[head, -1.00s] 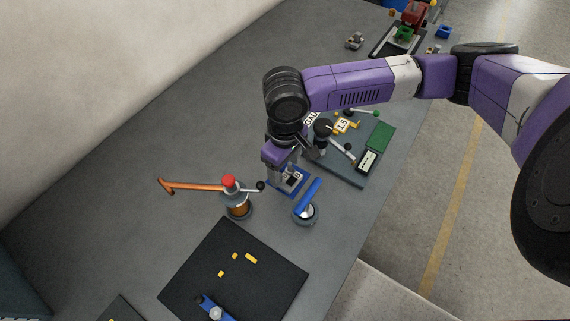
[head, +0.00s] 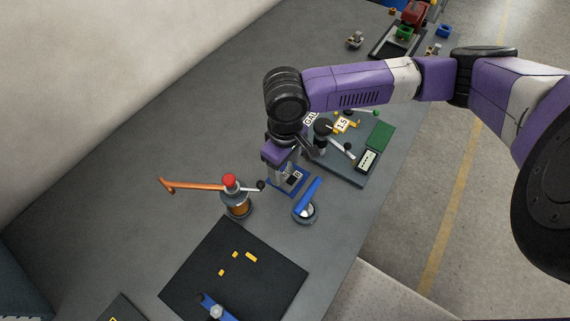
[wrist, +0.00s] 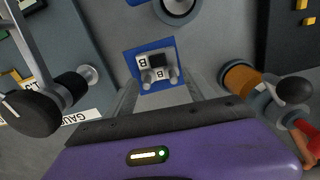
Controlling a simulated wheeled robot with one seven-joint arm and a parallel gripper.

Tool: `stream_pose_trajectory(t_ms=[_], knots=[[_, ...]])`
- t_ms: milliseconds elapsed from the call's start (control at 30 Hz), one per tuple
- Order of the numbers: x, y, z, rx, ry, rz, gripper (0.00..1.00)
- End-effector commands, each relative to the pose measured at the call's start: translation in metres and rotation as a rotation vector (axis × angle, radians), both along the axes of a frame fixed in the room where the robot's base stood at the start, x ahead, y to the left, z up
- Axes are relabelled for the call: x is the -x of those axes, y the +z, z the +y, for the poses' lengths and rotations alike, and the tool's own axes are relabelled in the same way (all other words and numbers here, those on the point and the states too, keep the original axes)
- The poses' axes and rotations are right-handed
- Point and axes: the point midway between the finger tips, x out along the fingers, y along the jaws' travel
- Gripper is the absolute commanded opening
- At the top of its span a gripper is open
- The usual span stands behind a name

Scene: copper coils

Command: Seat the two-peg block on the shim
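In the wrist view, a blue-bordered square holder (wrist: 141,50) lies below my gripper (wrist: 158,82). Inside it are a pale piece marked B, which may be the shim, and a small grey block (wrist: 158,74) with two rounded pegs and another B mark. A dark square shows beside them. I cannot tell whether the block lies flat on the shim. My fingers look spread, one either side of the holder, with nothing visible between their tips. In the head view my gripper (head: 284,176) stands over the holder (head: 299,188), partly hiding it.
An orange-handled device with a red cap (head: 230,181) stands close left of the gripper. A round piece with a blue bar (head: 308,197) is close right. A gauge board (head: 345,176) with levers lies behind. A black mat (head: 192,277) with yellow pieces is in front. The left bench is clear.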

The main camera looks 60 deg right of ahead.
Motion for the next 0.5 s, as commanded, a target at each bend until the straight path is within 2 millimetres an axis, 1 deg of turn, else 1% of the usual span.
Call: stream_pose_trajectory(t_ms=[33, 167, 200, 300, 500], knots=[[0.0, 0.0, -0.0001, 0.0, 0.0, 0.0, 0.52], [0.0, 0.0001, -0.0001, 0.0, 0.0, 0.0, 0.26], [0.0, 0.0001, -0.0001, 0.0, 0.0, 0.0, 0.18], [-0.0002, 0.0006, -0.0001, 0.0, 0.001, -0.001, 0.02], [-0.0002, 0.0049, 0.0, 0.0, 0.001, -0.001, 0.02]])
